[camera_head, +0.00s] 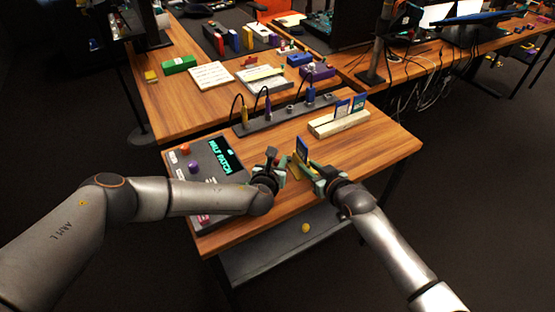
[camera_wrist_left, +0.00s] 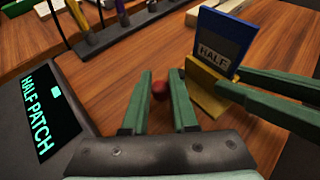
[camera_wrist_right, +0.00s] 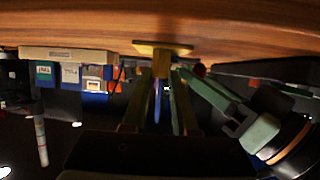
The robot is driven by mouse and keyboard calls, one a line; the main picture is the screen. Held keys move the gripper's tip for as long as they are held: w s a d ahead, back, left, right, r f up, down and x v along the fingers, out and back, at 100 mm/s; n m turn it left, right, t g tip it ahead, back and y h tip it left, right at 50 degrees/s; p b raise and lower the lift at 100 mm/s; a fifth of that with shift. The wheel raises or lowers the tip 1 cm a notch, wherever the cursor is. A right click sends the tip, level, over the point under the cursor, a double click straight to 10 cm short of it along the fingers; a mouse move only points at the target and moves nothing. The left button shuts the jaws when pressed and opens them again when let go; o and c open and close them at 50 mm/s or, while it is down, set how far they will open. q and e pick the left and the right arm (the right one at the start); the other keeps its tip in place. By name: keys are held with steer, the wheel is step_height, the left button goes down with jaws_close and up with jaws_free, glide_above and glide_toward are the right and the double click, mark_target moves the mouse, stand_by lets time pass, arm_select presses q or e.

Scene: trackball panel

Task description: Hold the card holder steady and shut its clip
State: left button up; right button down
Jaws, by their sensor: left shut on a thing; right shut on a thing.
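The yellow card holder (camera_wrist_left: 207,92) stands on the wooden table with a blue card (camera_wrist_left: 222,40) marked HALF upright in it. My right gripper's green fingers (camera_wrist_left: 232,82) come in from the right and are shut on the holder. In the right wrist view, the holder's yellow base (camera_wrist_right: 160,46) touches the tabletop. My left gripper (camera_wrist_left: 160,76) has its fingers on either side of a small red knob (camera_wrist_left: 160,90), just left of the holder, and is shut on it. How the knob joins the clip is hidden. In the head view the card (camera_head: 302,150) shows between both grippers.
A dark console (camera_head: 212,172) reading HALF PATCH lies left of the left gripper. A grey strip with plugged cables (camera_head: 285,115) and a cream rack with cards (camera_head: 338,122) stand behind. The front right tabletop is clear. A grey shelf (camera_head: 290,245) sits below the front edge.

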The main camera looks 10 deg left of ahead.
arm_select(q)
jaws_close()
steer(key=shift+d, duration=0.1)
steer(key=n+y, duration=0.1)
steer(key=d+n+y, duration=0.1)
steer(key=shift+s+y, duration=0.3)
steer(key=shift+y, duration=0.1)
steer(key=shift+s+d+n+y, duration=0.15)
steer(key=shift+d+n+y, duration=0.05)
steer(key=shift+n+y, duration=1)
steer(key=o, duration=0.7)
jaws_free()
